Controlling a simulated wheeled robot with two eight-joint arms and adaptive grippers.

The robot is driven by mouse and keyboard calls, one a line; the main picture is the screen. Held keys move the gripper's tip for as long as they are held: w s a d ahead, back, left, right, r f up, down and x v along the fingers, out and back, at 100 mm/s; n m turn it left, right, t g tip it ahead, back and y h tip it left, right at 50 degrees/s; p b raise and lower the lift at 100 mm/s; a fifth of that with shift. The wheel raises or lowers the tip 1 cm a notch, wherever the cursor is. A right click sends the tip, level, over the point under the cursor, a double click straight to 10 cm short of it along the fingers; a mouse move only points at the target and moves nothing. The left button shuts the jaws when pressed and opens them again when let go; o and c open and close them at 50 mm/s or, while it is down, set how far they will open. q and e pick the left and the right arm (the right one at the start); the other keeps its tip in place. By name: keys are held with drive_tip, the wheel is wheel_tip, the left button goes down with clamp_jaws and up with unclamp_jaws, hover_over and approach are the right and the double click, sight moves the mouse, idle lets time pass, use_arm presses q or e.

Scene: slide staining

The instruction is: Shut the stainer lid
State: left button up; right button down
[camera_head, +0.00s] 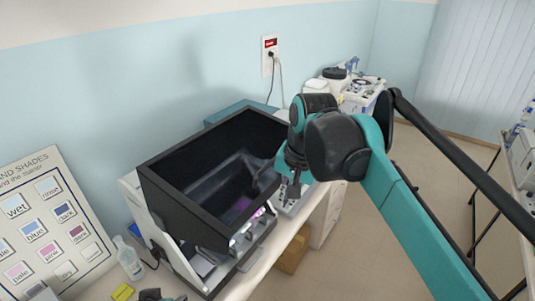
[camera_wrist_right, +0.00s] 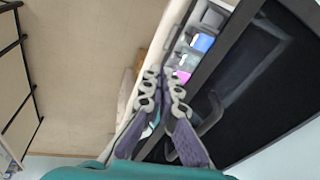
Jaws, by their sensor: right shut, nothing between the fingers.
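The stainer (camera_head: 150,215) stands on the bench with its dark-framed lid (camera_head: 165,190) raised and tilted, so its front is open. Inside, pink and purple vessels (camera_head: 250,212) show; in the right wrist view, blue and magenta ones (camera_wrist_right: 201,42) show beside the lid (camera_wrist_right: 262,75). A curved dark handle (camera_wrist_right: 211,117) sits on the lid. My right gripper (camera_head: 290,190) is at the lid's right side, shut and empty. Its fingers (camera_wrist_right: 163,88) appear close beside the handle; contact cannot be told. A small dark and teal piece at the head view's bottom edge seems to be my left gripper (camera_head: 153,295); its fingers are hidden.
A sign board with colour shades (camera_head: 50,215) leans at the left. A clear bottle (camera_head: 128,258) and a yellow pad (camera_head: 122,292) are on the bench left of the stainer. A cardboard box (camera_head: 292,255) is on the floor. The floor at right is mostly clear.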

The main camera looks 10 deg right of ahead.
sight(266, 199)
wheel_tip(266, 199, up, 13)
drive_tip(key=w+a+m+g+p, duration=0.2)
drive_tip(key=w+a+p, duration=0.1)
drive_tip(key=p, duration=0.4)
drive_tip(key=f, duration=0.4)
drive_tip(key=f+p, duration=0.1)
drive_tip(key=f, duration=0.4)
drive_tip(key=w+a+f+p, duration=0.1)
drive_tip(key=f, duration=0.4)
drive_tip(key=shift+w, duration=0.1)
use_arm(q)
wheel_tip(266, 199, up, 12)
drive_tip(key=shift+f, duration=0.25)
